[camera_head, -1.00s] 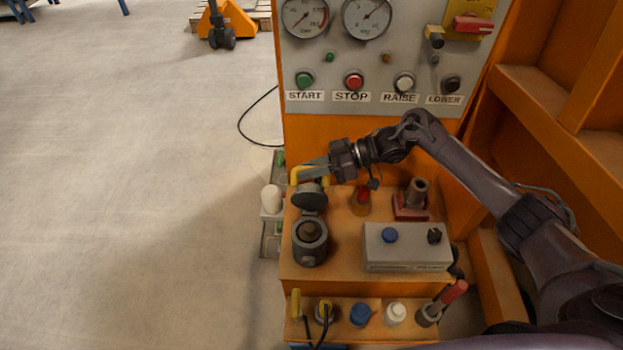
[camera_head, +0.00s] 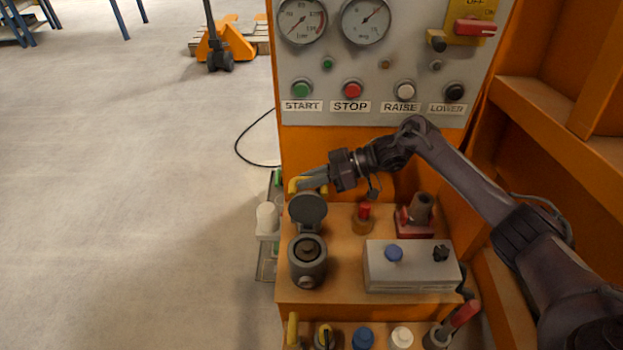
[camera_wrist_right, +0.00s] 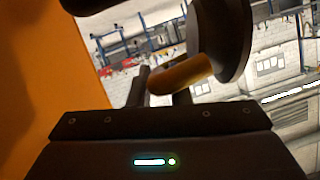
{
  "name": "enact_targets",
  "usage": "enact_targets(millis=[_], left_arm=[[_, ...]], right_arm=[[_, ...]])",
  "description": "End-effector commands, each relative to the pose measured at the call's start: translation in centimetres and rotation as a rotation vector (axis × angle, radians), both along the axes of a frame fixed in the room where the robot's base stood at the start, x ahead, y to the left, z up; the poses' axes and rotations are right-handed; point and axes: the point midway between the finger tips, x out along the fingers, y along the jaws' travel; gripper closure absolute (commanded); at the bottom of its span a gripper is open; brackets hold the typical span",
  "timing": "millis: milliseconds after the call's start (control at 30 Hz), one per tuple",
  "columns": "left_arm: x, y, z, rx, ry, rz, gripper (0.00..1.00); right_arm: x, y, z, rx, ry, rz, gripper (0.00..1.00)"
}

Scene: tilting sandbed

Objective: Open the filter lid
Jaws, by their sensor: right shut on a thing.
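The filter is a dark grey round canister (camera_head: 308,262) at the left of the orange bench top, with its mouth showing from above. Its round grey filter lid (camera_head: 308,209) stands raised behind the mouth, tilted up with its flat face toward me. A yellow handle (camera_head: 294,185) is at the lid's back. My right gripper (camera_head: 304,183) is shut on this handle. In the right wrist view, the yellow bar (camera_wrist_right: 183,75) passes between the fingers, and the dark lid disc (camera_wrist_right: 225,40) is above it. My left gripper is not in view.
A grey box with a blue button (camera_head: 412,268) and a red valve part (camera_head: 416,220) stand right of the filter. A red-capped fitting (camera_head: 363,218) is behind. The control panel (camera_head: 380,75) rises at the back. Open floor lies left.

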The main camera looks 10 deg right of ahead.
Motion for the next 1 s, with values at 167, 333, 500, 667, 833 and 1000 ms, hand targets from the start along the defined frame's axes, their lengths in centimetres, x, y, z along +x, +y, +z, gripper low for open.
enact_targets(millis=[167,333,500,667,833,1000], left_arm=[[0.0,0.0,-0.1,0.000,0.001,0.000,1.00],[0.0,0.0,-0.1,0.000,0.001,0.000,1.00],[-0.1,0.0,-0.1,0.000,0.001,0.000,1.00],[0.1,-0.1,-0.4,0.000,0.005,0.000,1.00],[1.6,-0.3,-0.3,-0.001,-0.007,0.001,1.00],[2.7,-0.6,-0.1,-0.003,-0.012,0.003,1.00]], right_arm=[[-0.5,0.6,-0.6,-0.003,0.010,0.013,0.72],[-0.5,0.6,-0.6,-0.003,0.011,0.015,0.62],[-0.6,0.5,-0.5,-0.001,0.012,0.016,0.62],[-0.7,-1.4,0.0,-0.002,0.010,0.012,0.62],[-1.0,-4.6,1.0,-0.003,0.007,0.005,0.62],[-1.3,-6.7,1.9,-0.002,0.006,0.002,0.62]])
